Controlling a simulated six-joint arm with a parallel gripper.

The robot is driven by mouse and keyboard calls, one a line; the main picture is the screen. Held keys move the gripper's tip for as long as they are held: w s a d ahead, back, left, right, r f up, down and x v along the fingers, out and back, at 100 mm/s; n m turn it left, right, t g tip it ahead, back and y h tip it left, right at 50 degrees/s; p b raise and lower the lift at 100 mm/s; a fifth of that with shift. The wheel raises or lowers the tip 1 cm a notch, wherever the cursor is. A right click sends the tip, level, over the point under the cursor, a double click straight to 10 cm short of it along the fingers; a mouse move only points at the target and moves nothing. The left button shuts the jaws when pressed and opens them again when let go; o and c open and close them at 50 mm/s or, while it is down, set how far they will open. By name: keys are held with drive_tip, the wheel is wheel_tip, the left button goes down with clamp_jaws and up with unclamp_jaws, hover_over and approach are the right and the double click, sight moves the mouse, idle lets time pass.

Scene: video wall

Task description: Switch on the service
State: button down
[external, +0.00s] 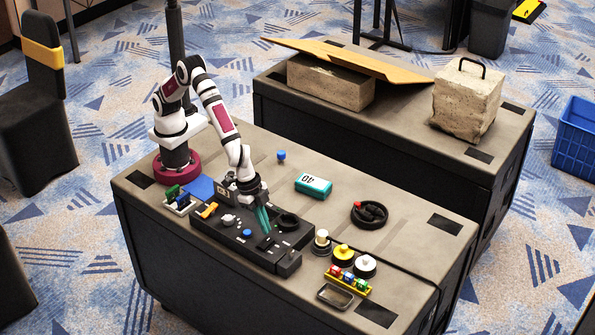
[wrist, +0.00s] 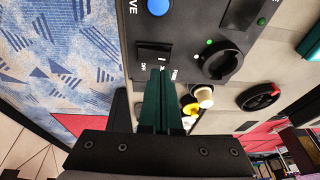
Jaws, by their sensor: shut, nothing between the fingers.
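The black control panel (external: 215,228) lies on the near table. My gripper (external: 264,226) points down over its middle, with green fingers together and nothing between them. A blue button (wrist: 158,7) sits above the switch in the wrist view, near lettering cut to "VE". A black rotary knob (wrist: 222,60) is to the right.
A teal box (external: 313,185) and a round black dish (external: 369,214) lie right of the panel. Yellow and white round pieces (external: 343,251), a coloured block rack (external: 348,280) and a metal tray (external: 335,296) stand at the near right. The table's back right is mostly clear.

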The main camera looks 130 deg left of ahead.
sight(269, 239)
drive_tip(key=shift+a+f, duration=0.2)
drive_tip(key=shift+f, duration=1.05)
drive_tip(key=shift+a+f, duration=0.15)
drive_tip(key=shift+f, duration=0.15)
drive_tip(key=shift+d+r, duration=0.15)
drive_tip(key=shift+d, duration=0.65)
